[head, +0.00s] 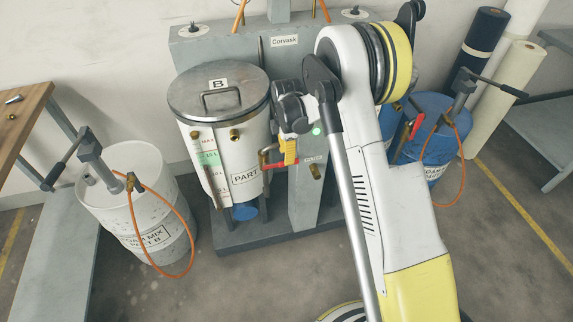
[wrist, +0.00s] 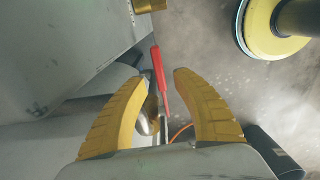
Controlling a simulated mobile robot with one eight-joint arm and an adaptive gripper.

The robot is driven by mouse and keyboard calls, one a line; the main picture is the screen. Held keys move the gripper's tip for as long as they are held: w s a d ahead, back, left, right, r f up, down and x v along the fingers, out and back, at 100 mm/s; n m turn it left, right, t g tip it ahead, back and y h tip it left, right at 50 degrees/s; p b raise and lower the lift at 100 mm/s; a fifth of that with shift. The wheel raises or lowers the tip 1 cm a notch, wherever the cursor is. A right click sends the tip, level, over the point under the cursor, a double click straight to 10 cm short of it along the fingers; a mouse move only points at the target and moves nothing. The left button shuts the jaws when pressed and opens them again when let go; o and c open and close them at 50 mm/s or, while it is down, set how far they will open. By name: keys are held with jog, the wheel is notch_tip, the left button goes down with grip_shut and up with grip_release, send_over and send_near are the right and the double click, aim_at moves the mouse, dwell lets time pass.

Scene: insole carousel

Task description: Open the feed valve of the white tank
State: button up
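The white tank (head: 222,160) with a lid marked B stands left of my arm in the head view. A red lever (head: 279,166) with brass fittings (head: 265,154) sticks out at its right side. My gripper (head: 290,158) is right at this lever, with a yellow finger in front of it. In the wrist view my gripper (wrist: 155,76) is open, and the red lever (wrist: 160,80) runs between the two yellow fingers. A brass valve part (wrist: 150,110) shows below it. No grip on the lever is visible, and light contact cannot be told.
A grey stand (head: 232,240) carries the tank. My arm hides much of the right side, where another red lever (head: 416,126) shows near a blue drum (head: 440,150). A white drum (head: 135,190) with an orange hose stands at left. Some front floor is clear.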

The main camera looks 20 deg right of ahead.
jog(key=shift+f+b, duration=0.45)
jog(key=shift+f, duration=1.25)
grip_shut()
